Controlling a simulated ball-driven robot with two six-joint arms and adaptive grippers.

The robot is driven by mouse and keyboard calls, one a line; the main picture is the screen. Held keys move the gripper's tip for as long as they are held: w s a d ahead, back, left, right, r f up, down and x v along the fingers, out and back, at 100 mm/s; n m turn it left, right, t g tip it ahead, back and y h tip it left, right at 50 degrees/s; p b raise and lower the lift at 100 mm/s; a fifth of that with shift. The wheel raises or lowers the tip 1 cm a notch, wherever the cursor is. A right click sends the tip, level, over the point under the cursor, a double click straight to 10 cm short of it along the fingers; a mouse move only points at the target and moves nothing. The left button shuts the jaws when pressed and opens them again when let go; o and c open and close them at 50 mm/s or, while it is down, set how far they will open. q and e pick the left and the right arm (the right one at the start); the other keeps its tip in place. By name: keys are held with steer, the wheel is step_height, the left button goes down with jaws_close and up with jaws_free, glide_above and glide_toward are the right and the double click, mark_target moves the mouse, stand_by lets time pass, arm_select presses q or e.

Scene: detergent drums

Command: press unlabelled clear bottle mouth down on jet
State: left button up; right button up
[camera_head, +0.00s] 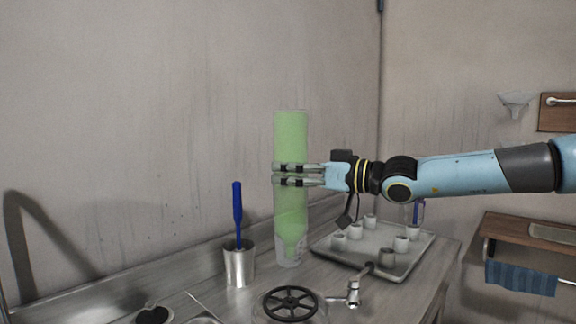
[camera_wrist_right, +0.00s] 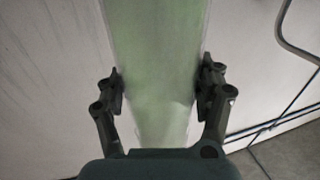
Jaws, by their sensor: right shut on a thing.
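A tall clear bottle with green contents (camera_head: 291,140) stands upright in outline and narrows toward its lower end, so it appears mouth down. No label shows on it. My right gripper (camera_head: 276,174) is shut on its middle from the right; the right wrist view shows a finger on each side of the green bottle (camera_wrist_right: 158,70). The lower end sits in or behind a pale clear shape; I cannot tell which. A black spoked round grate (camera_head: 290,302), probably the jet, lies on the counter in front of and below the bottle. My left gripper is not in view.
A metal cup (camera_head: 239,266) with a blue-handled brush (camera_head: 238,212) stands left of the bottle. A grey tray (camera_head: 345,258) with several small cups lies to the right. A small metal tap (camera_head: 353,292) stands beside the grate. A wall rises behind.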

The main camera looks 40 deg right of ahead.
mark_target(292, 206)
steer(key=shift+f+b, duration=3.55)
steer(key=shift+f, duration=0.6)
steer(key=shift+f+b, duration=1.65)
steer(key=shift+f, duration=0.4)
steer(key=shift+r+p, duration=1.95)
steer(key=shift+r, duration=0.4)
step_height(292, 206, up, 5)
steer(key=p, duration=0.4)
